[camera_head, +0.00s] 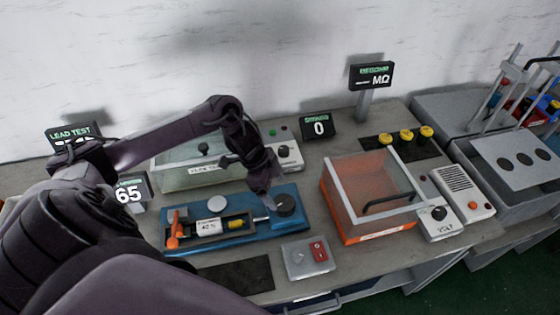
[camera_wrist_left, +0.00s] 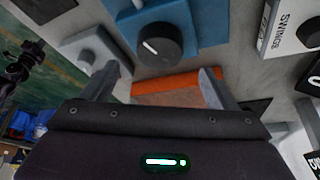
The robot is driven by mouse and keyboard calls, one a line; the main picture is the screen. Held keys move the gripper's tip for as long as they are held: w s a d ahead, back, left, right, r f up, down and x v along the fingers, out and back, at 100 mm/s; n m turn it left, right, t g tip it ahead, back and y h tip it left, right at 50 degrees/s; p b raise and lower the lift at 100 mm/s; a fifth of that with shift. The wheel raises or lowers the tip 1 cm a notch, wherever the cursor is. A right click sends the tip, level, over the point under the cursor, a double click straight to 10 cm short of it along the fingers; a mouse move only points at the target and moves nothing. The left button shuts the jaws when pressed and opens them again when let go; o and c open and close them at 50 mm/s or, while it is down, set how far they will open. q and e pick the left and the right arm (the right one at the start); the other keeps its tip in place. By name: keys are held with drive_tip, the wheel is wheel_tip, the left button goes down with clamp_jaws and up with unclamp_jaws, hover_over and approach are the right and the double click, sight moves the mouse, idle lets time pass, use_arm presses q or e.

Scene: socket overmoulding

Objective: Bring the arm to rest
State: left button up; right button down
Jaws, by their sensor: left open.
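My left arm reaches in from the left in the head view. Its gripper (camera_head: 262,184) hangs over the right part of the blue fixture (camera_head: 240,232), close to the black knob (camera_head: 284,204). In the left wrist view the two fingers (camera_wrist_left: 152,84) stand apart with nothing between them. The black knob (camera_wrist_left: 160,45) with its white mark lies beyond the fingertips there. I cannot tell from these views whether the fingers touch it. My right gripper is not in view.
An orange box with a clear lid (camera_head: 375,233) stands right of the fixture. A clear-lidded tank (camera_head: 200,172) is behind. Yellow-topped parts (camera_head: 406,135) stand on a black mat. A grey rack (camera_head: 520,160) is at the far right.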

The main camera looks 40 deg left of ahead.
use_arm(q)
drive_tip(key=shift+v, duration=1.05)
